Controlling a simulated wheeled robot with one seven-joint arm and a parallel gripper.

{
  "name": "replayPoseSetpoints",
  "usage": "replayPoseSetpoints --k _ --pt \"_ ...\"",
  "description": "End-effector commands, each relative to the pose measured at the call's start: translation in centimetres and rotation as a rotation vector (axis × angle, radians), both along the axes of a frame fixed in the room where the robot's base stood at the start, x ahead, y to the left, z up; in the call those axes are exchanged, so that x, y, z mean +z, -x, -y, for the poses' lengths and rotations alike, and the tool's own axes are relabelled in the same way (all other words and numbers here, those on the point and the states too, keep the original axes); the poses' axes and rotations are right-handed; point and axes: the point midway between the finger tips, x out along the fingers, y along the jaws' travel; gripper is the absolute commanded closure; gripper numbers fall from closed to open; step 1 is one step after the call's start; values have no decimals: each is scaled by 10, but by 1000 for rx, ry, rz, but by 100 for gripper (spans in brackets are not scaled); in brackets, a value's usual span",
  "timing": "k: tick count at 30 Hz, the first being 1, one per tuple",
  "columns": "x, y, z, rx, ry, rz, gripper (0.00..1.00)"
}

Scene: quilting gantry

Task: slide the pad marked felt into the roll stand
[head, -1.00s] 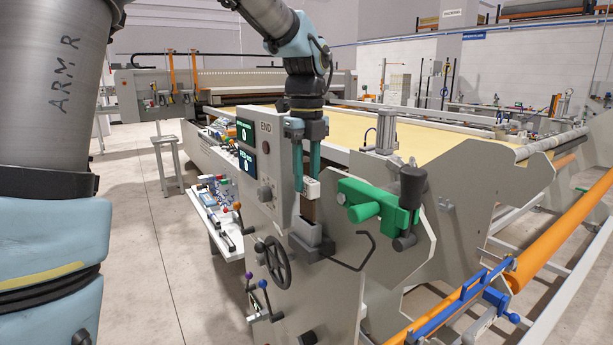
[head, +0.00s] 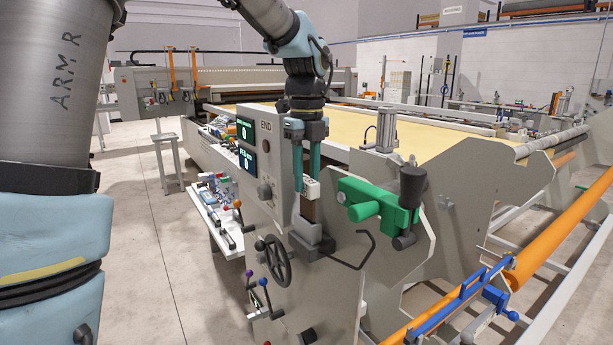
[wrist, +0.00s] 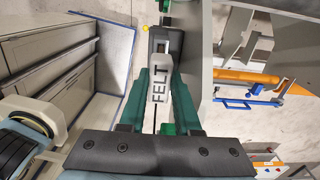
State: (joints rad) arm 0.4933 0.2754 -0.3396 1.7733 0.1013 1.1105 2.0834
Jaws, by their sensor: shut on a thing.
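The pad marked felt (wrist: 158,85) has a white top with FELT in dark letters, seen from above in the wrist view. In the head view its white top (head: 311,189) sits above a brown lower part. My gripper (head: 306,177) is shut on it, with green fingers on both sides, also in the wrist view (wrist: 157,82). The pad is upright, directly above a grey open-topped holder (head: 305,244) on the machine's end panel, which looks like the roll stand. The brown part's lower end meets the holder's top; how far it sits inside is hidden.
A green clamp with a dark knob (head: 366,200) stands close to the right of the pad. A bent black rod (head: 362,250) and a handwheel (head: 273,262) are near the holder. A grey panel with displays (head: 245,145) is on the left.

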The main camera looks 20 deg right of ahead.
Motion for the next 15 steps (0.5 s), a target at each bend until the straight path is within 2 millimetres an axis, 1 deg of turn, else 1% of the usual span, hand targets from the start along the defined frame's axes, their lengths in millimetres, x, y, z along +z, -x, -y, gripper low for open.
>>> replayPoseSetpoints --k 15 --pt "-13 0 0 0 0 0 100"
